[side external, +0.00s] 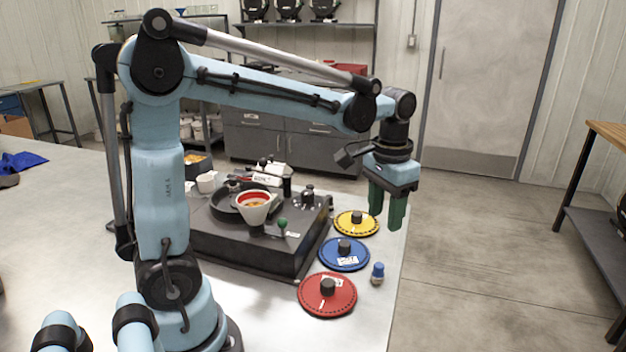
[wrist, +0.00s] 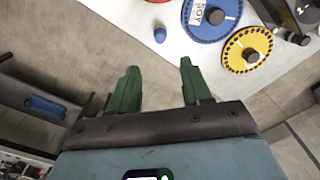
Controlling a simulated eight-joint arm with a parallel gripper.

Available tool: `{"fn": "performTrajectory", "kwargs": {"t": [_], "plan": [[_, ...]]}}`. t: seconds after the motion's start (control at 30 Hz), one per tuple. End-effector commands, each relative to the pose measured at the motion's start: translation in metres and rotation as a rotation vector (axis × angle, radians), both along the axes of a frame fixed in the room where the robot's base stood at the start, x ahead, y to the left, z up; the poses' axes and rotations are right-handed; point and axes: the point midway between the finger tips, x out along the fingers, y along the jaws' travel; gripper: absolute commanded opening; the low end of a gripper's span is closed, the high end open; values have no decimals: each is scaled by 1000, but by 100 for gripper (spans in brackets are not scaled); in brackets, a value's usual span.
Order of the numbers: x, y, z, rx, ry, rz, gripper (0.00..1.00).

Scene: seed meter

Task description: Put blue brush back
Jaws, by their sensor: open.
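The blue brush (side external: 377,272), small with a blue top and a pale base, stands upright on the table near its right edge, beside the red and blue discs. In the wrist view the brush (wrist: 160,34) shows from above, beyond the fingertips, near the table edge. My gripper (side external: 386,216) is open and empty, with its green fingers pointing down, above and apart from the brush. In the wrist view my gripper (wrist: 159,66) has a clear gap between the fingers, with floor showing below them. I cannot tell which spot is the brush's own place.
Red (side external: 327,295), blue (side external: 343,254) and yellow (side external: 356,223) discs with black knobs lie in a row along the table's right side. A dark seed meter unit (side external: 245,240) with a red-lined funnel (side external: 255,206) stands left of them. The floor (side external: 480,260) right of the table is open.

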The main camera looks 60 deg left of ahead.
Motion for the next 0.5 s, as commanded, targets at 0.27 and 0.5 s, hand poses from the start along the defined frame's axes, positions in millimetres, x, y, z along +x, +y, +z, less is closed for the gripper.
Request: {"fn": "performTrajectory", "kwargs": {"t": [0.27,0.5], "plan": [[-33,-13,8,13,-195,-15,48],[-65,-25,1,15,-423,-28,48]]}}
